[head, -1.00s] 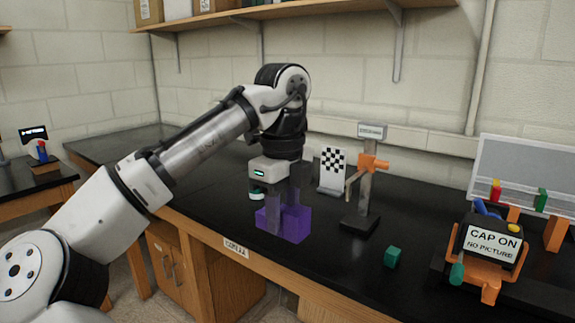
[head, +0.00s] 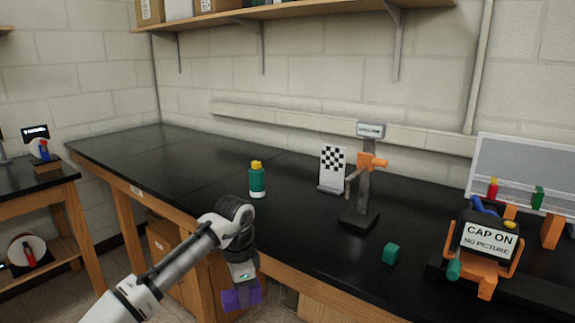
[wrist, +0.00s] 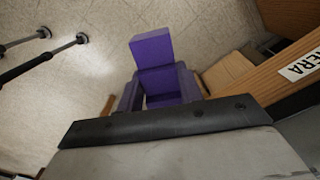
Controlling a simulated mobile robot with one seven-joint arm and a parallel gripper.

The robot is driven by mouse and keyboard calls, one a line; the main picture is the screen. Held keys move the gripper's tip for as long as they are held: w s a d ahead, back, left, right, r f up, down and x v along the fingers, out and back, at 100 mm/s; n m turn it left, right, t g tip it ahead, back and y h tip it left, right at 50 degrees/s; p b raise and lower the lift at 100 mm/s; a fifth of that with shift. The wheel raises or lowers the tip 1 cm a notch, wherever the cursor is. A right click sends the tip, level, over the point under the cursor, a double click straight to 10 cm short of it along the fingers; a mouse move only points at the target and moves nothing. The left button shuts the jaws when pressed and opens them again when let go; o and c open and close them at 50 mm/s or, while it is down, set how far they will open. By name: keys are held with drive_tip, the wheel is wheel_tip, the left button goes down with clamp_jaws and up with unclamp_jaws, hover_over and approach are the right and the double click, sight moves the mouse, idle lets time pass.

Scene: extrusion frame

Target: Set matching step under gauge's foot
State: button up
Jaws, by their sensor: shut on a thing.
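A purple stepped block (head: 241,298) is held in my gripper (head: 242,288), which is shut on it in front of the bench's front edge, over the floor. In the wrist view the purple block (wrist: 152,50) shows its stepped shape below the gripper; the fingertips are hard to tell apart from it. The gauge (head: 367,180) is a grey post on a dark base (head: 358,222) on the black bench, with an orange clamp (head: 372,162) and a thin arm slanting down to the left. The gripper is well to the left of the gauge and lower. The gauge's small display is unreadable.
A teal bottle with a yellow cap (head: 257,182) and a checkerboard card (head: 332,168) stand on the bench. A teal cube (head: 391,254) lies right of the gauge. The bench's left part is clear.

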drive_tip(key=s+f+n, duration=0.3)
drive_tip(key=f+n, duration=0.5)
drive_tip(key=f, duration=1.5)
drive_tip(key=s+d+f+n, duration=0.2)
drive_tip(key=s+d+f, duration=0.1)
drive_tip(key=d+f, duration=0.2)
drive_tip(key=s+d+f+n, duration=0.3)
drive_tip(key=d+f, duration=0.2)
drive_tip(key=f, duration=0.5)
drive_tip(key=shift+s+d+n, duration=0.2)
drive_tip(key=shift+d+n, duration=0.1)
drive_tip(key=shift+d, duration=0.05)
drive_tip(key=shift+d+f, duration=0.1)
